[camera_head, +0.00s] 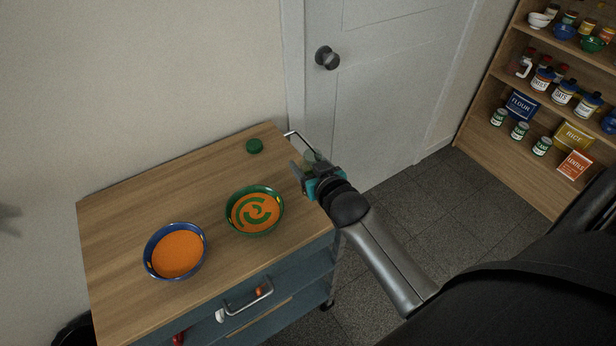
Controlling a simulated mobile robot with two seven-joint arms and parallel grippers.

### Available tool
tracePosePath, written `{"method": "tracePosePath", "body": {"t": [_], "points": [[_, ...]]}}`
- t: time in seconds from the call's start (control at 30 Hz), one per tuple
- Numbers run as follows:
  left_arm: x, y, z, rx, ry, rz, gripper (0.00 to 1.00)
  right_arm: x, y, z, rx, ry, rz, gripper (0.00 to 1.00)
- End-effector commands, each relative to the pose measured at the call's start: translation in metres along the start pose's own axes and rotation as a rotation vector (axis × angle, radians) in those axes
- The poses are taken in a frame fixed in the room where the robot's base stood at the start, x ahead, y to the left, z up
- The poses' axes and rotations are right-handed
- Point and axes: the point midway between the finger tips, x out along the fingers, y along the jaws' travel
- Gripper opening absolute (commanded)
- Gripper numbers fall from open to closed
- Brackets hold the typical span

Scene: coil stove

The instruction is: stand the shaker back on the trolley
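My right gripper (308,174), with teal parts, reaches in from the right over the right edge of the trolley (185,205), a cart with a wooden top. A small, pale green, see-through thing, which looks like the shaker (312,158), shows at its fingers and seems held between them. The gripper hides part of it, and its tilt is hard to tell. A small, round, dark green piece like a cap (254,146) lies at the back of the trolley top. My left gripper is not in view.
A green bowl (256,232) holds orange food with a green swirl. A blue bowl (149,262) of orange food stands left of it. The trolley top is clear at the back left. A metal handle (295,135) is at its back right; stocked shelves (497,150) stand at right.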

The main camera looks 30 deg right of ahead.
Motion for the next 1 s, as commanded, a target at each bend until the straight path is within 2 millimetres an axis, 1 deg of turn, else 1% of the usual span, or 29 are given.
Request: {"method": "tracePosePath", "body": {"t": [0.2,0.27,0.57,0.7,0.73,0.97,1.0], "points": [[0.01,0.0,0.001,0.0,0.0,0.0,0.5,0.012,0.0,0.027,0.002,0.001,0.0,0.0],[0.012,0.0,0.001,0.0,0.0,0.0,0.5,0.014,0.0,0.032,0.001,0.003,0.0,0.0],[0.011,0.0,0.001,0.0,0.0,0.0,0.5,0.015,0.0,0.033,0.0,0.004,0.0,0.0],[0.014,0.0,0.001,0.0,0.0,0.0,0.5,0.016,0.0,0.037,0.001,0.003,0.0,0.0],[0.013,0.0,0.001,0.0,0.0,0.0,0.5,0.016,0.0,0.038,0.001,0.001,0.0,0.69],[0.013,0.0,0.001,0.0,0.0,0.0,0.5,0.016,0.0,0.038,0.0,0.0,0.0,0.95],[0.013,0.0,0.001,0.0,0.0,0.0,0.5,0.016,0.0,0.038,0.0,0.0,0.0,0.96]]}}
